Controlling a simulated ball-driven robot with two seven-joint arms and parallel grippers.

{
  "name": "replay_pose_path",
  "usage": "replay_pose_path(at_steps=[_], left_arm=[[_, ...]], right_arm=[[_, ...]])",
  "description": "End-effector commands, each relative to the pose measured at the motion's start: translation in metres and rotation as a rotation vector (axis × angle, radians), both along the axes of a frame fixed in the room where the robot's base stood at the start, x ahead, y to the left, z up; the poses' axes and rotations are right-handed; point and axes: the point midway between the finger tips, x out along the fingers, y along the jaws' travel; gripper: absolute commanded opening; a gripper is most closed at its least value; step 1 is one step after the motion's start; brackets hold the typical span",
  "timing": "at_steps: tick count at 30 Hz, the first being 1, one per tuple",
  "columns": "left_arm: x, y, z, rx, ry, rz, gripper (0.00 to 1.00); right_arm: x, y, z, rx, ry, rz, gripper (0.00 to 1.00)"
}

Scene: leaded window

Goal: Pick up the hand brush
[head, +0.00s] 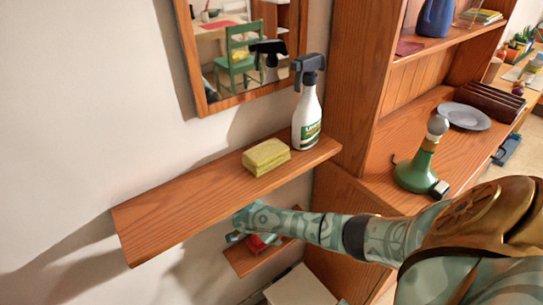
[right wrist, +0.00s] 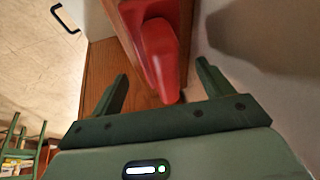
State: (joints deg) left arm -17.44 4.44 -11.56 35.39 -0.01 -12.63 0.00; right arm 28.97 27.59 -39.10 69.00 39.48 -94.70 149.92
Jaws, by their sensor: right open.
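The hand brush appears as a red body with a rounded handle (right wrist: 160,50) in the right wrist view, lying on a wooden surface. Its bristles cannot be made out. In the head view a bit of the red brush (head: 257,243) shows on the small lower shelf (head: 243,262), partly hidden by my right arm. My right gripper (right wrist: 162,75) is open. The near end of the red handle lies between its two fingers, and I see no finger closed on it. My left gripper is in neither view.
Above is a longer wooden shelf (head: 170,218) with a yellow sponge (head: 266,156) and a spray bottle (head: 307,117). A mirror (head: 240,55) hangs on the wall. A wooden cabinet (head: 355,90) stands to the right, with a green lamp-like bottle (head: 417,172) and a plate (head: 464,116).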

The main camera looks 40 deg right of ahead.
Motion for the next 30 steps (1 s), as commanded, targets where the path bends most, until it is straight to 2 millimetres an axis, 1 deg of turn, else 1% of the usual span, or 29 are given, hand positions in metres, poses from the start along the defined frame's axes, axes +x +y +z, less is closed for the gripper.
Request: replay_pose_path(at_steps=[1, 4, 7, 13, 28, 29, 30], left_arm=[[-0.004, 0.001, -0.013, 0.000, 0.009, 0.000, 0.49], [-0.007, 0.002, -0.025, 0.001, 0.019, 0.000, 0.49], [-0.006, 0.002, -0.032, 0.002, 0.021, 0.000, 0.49], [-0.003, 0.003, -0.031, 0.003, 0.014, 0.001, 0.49], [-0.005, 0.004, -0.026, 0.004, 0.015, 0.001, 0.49], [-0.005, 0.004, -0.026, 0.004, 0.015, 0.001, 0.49], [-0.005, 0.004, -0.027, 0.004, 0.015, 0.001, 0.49]], right_arm=[[0.001, -0.006, -0.015, -0.003, 0.005, 0.000, 0.79], [0.001, -0.014, -0.029, -0.001, 0.004, 0.001, 0.79], [0.001, -0.019, -0.036, 0.001, -0.001, 0.001, 0.79], [-0.001, -0.022, -0.034, 0.004, -0.008, 0.002, 0.79], [0.001, -0.020, -0.037, 0.003, -0.006, 0.001, 0.79], [0.001, -0.020, -0.037, 0.002, -0.006, 0.001, 0.76], [0.001, -0.020, -0.038, 0.002, -0.006, 0.002, 0.65]])
